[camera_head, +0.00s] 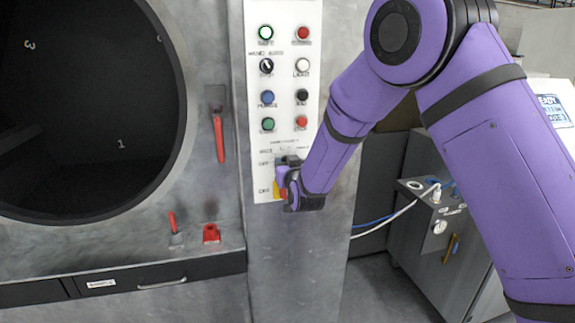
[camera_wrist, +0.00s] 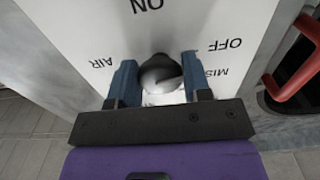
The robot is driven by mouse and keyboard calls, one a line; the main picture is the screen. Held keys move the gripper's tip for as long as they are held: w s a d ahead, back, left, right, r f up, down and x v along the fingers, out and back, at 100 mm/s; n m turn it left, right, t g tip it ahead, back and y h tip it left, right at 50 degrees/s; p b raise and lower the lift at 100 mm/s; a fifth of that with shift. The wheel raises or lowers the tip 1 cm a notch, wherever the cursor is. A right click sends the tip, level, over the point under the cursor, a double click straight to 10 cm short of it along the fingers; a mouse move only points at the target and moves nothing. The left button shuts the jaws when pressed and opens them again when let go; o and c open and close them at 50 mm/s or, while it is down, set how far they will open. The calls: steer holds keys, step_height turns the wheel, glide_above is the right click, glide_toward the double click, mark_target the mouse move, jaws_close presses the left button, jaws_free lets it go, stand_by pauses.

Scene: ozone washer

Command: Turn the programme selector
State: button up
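The selector knob (camera_wrist: 160,72), rounded with a pale and dark surface, sits on the white panel (camera_wrist: 75,25) in the wrist view. The labels ON, OFF, AIR and part of MIS show upside down around it. My gripper (camera_wrist: 160,80) has its two blue fingers apart, one on each side of the knob. I cannot tell whether they touch it. In the head view my gripper (camera_head: 287,182) is at the lower end of the control panel (camera_head: 284,90) and hides the knob.
Several buttons and a small black-and-white switch (camera_head: 266,66) sit higher on the panel. A red handle (camera_head: 219,140) stands out left of the panel; it also shows in the wrist view (camera_wrist: 296,62). The round dark washer opening (camera_head: 80,110) is farther left. A grey cabinet (camera_head: 430,235) stands right.

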steer(key=c, duration=0.3)
steer(key=shift+c, duration=0.2)
steer(key=m, duration=1.1)
steer(key=shift+r+m, duration=0.1)
steer(key=shift+m, duration=10.3)
